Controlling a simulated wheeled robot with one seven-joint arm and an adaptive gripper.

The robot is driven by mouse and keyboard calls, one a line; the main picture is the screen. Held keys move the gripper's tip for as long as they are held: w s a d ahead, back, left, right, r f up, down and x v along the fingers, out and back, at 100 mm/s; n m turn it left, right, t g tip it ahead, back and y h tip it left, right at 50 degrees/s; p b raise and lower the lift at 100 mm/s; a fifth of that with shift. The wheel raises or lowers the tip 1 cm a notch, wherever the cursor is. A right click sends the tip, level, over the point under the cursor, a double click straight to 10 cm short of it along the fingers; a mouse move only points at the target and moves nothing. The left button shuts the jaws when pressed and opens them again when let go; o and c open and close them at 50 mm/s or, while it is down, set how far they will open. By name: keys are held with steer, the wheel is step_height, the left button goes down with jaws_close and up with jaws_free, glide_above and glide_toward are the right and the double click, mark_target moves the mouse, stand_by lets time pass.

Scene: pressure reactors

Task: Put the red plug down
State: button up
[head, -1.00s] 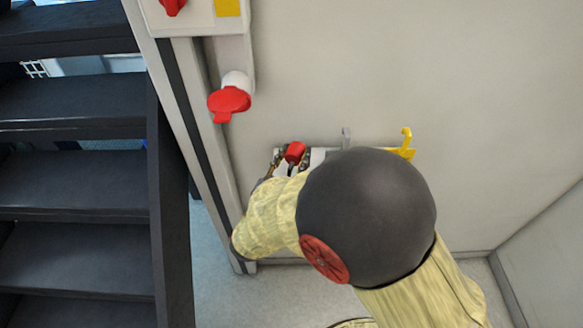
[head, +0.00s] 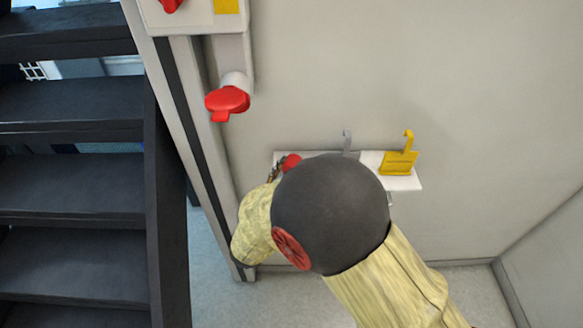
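The red plug (head: 291,162) shows only in part at the left end of a white wall shelf (head: 405,183). My arm's dark round joint covers its lower right side. My gripper (head: 278,171) is at the plug; one dark finger shows just left of it, and the rest is hidden behind my arm. I cannot tell whether the fingers still press on the plug, or whether the plug rests on the shelf.
A yellow hooked object (head: 398,164) stands on the shelf's right part, with a grey hook (head: 347,140) left of it. A red-capped socket (head: 228,100) hangs on the wall above left. Dark stairs (head: 70,180) fill the left side.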

steer(key=o, duration=0.4)
steer(key=shift+o, duration=0.2)
steer(key=shift+r, duration=0.25)
steer(key=p+v, duration=0.2)
steer(key=v, duration=1)
steer(key=shift+f, duration=0.1)
